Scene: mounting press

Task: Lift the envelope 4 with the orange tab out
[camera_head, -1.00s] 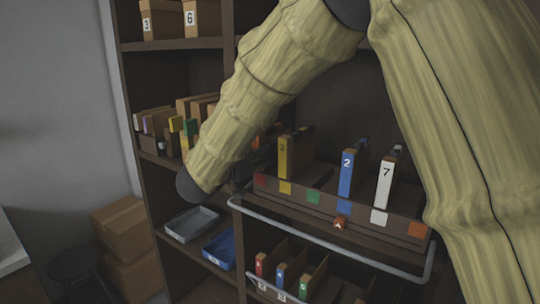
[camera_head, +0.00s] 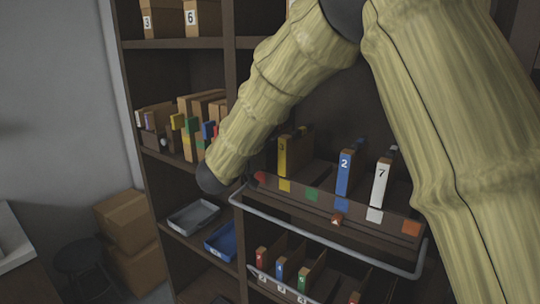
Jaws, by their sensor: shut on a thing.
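I see no envelope 4 with an orange tab. A rack (camera_head: 352,226) on the middle shelf holds a yellow-edged envelope 3 (camera_head: 283,157), a blue-edged envelope 2 (camera_head: 345,172) and a white-edged envelope 7 (camera_head: 380,184). Its front carries a row of colour patches, with an orange patch (camera_head: 411,228) at the right end. My arm crosses the view, and its bent lower part ends in a dark round joint in front of the left shelves. My gripper is hidden behind my arm, so its fingers and anything in them do not show.
More envelopes with yellow, green and blue edges (camera_head: 189,125) stand on the left shelf. A grey tray (camera_head: 193,217) and a blue tray (camera_head: 221,241) lie below. A metal rail (camera_head: 330,256) runs before the rack. A lower rack holds small numbered envelopes (camera_head: 280,271). Cartons (camera_head: 125,222) stand at left.

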